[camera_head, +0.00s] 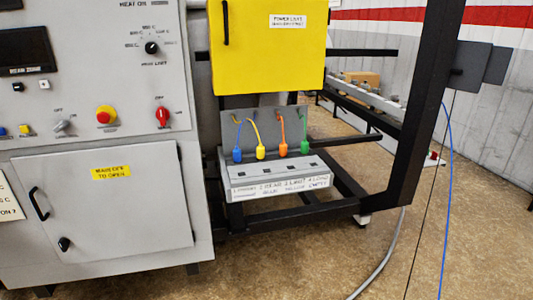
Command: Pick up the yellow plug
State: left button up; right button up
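The yellow plug (260,152) hangs on a short yellow cable in front of a grey upright panel (270,119). It is second from the left in a row of plugs. A blue plug (237,155) hangs to its left, and an orange plug (283,149) and a green plug (305,147) hang to its right. Below them is a grey socket box (240,173) with dark slots on top and a printed label on its front. Neither of my grippers shows in the view.
A grey control cabinet (100,215) with knobs and a handled door stands at the left. A yellow power box (266,60) sits above the plugs. A black frame (420,110) surrounds the socket box and rises at the right. The brown floor (320,265) in front is mostly clear, with cables at the right.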

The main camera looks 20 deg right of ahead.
aim_at(261, 149)
jog(key=i+l, duration=0.1)
jog(key=l, duration=0.45)
jog(key=i+l, duration=0.1)
jog(key=l, duration=1)
jog(key=i+l+u, duration=0.1)
jog(key=l, duration=0.45)
jog(key=i, duration=0.05)
